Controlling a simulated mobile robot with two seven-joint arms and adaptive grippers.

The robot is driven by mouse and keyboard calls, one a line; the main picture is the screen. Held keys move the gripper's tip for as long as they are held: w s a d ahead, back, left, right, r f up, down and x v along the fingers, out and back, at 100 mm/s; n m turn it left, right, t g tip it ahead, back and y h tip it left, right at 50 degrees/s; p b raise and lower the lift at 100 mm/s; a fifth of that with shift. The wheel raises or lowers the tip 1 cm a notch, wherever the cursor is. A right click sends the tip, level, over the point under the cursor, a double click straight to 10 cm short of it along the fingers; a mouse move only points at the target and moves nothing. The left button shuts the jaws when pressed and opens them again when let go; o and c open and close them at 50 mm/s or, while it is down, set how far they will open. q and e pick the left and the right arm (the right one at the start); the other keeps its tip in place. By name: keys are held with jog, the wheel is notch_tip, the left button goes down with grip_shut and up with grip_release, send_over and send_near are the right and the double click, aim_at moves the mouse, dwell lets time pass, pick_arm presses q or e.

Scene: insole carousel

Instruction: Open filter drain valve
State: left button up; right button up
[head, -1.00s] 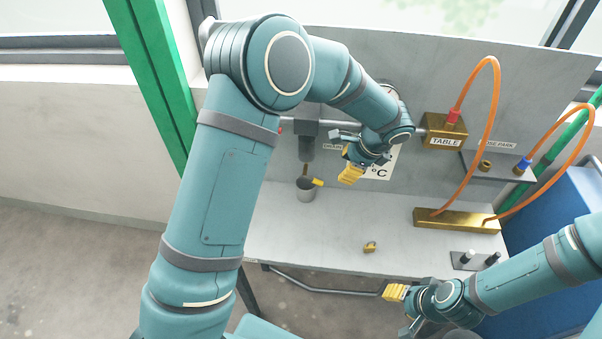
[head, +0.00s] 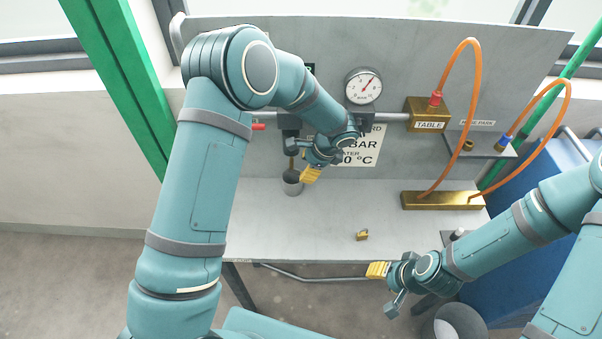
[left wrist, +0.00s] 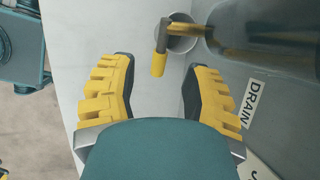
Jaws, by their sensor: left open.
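The drain valve's yellow-tipped lever (left wrist: 159,62) shows in the left wrist view, ahead of and between my left gripper's fingers (left wrist: 160,95). The fingers are wide apart, with nothing between their pads. The lever joins a brass stem (left wrist: 181,31) under the dark filter bowl (left wrist: 265,25). In the head view, my left gripper (head: 302,160) is just right of the filter (head: 291,140), and its fingers hide the lever. A grey cup (head: 292,187) stands below on the bench. My right gripper (head: 385,288) is open and empty near the bench's front edge.
A "DRAIN" label (left wrist: 254,102) is on the back panel beside the left gripper. A brass padlock (head: 362,235) lies on the bench (head: 300,230). A pressure gauge (head: 363,86), brass "TABLE" block (head: 428,113) and orange hoses (head: 446,100) are to the right.

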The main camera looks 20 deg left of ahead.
aim_at(302, 172)
pick_arm(q)
jog(key=shift+x, duration=2.55)
grip_shut()
